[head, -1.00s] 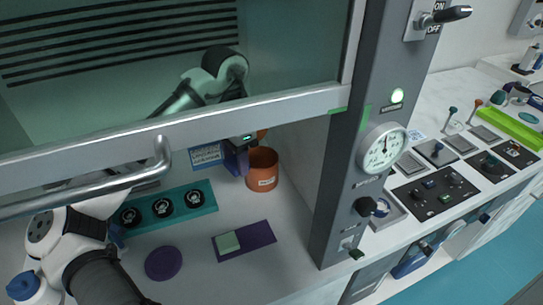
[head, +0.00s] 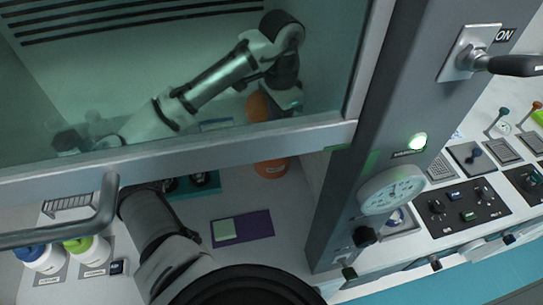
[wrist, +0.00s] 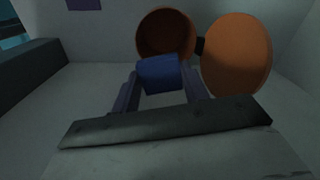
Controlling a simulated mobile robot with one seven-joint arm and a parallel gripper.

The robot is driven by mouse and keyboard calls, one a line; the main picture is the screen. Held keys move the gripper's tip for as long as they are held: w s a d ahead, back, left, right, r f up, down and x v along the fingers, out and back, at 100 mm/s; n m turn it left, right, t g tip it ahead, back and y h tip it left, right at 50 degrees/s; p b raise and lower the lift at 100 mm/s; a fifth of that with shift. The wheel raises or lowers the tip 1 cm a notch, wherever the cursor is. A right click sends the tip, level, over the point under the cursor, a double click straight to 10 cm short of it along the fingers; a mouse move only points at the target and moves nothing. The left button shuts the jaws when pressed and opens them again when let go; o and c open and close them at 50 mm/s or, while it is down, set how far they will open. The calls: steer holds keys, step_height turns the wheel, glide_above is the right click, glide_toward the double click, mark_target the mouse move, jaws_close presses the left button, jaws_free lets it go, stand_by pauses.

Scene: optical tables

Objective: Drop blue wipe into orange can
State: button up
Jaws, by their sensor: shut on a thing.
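The orange can (wrist: 165,35) stands open in the wrist view, its dark inside showing. Its round orange lid (wrist: 237,55) is swung open at the right. In the head view the can (head: 270,168) shows below the sash edge, and the lid (head: 262,107) shows through the glass. My gripper (wrist: 158,80) is shut on the blue wipe (wrist: 158,72), which lies in front of the can's mouth in the wrist view. I cannot tell the gap between wipe and rim. In the head view the wipe is hidden.
The hood sash (head: 180,150) crosses in front of my arm. A purple mat (head: 255,226) with a pale green pad (head: 223,230) lies on the worktop. A teal rack (head: 180,186) is partly hidden by my arm. The hood's grey post (head: 345,200) stands at right.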

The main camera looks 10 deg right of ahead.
steer(key=shift+f, duration=0.5)
steer(key=o, duration=1)
step_height(320, 180, up, 14)
steer(key=shift+f+b, duration=0.1)
steer(key=shift+b, duration=0.9)
